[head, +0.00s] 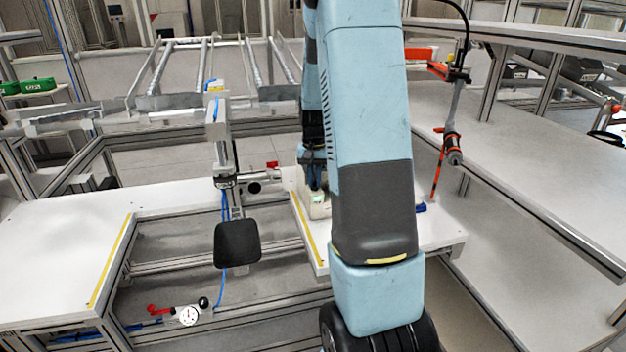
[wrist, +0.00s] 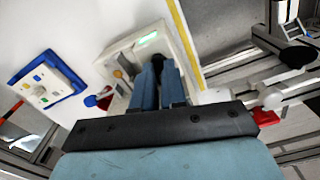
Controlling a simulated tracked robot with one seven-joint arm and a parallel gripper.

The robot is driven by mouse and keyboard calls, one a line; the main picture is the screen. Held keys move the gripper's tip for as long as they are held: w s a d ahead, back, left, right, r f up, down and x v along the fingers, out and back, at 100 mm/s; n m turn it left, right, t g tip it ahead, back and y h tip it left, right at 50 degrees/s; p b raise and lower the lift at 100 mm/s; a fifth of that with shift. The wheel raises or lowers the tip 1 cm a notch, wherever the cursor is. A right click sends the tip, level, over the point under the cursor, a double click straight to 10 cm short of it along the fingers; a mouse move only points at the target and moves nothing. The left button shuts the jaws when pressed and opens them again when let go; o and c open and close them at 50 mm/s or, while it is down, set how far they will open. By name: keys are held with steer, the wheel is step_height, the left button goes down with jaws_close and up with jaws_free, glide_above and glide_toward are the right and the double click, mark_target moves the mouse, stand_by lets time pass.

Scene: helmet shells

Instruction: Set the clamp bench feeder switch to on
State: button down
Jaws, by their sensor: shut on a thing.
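A white control box (wrist: 185,40) with a lit green strip stands on the white bench top in the wrist view. In the head view the box (head: 319,210) shows partly, left of my arm. My gripper (wrist: 160,66) is at the face of this box, with its blue fingers close together around a small dark part, seemingly the feeder switch. The fingers hide most of that part, so its on or off position cannot be read. In the head view my gripper (head: 316,182) reaches down to the box.
A blue-framed panel (wrist: 47,80) with coloured buttons lies left of the box. A small red item (wrist: 103,98) sits between them. A yellow strip (wrist: 185,40) marks the bench edge. A black pad (head: 237,244) and a dial gauge (head: 188,315) are left of the bench.

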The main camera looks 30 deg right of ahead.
mark_target(314, 183)
steer(key=shift+w+r+n, duration=0.1)
steer(key=shift+w+n, duration=0.1)
steer(key=shift+n, duration=1.2)
steer(key=c, duration=1.5)
jaws_free()
steer(key=shift+s, duration=0.1)
steer(key=shift+o, duration=0.2)
step_height(314, 183, up, 14)
steer(key=shift+f, duration=0.2)
steer(key=shift+a, duration=0.1)
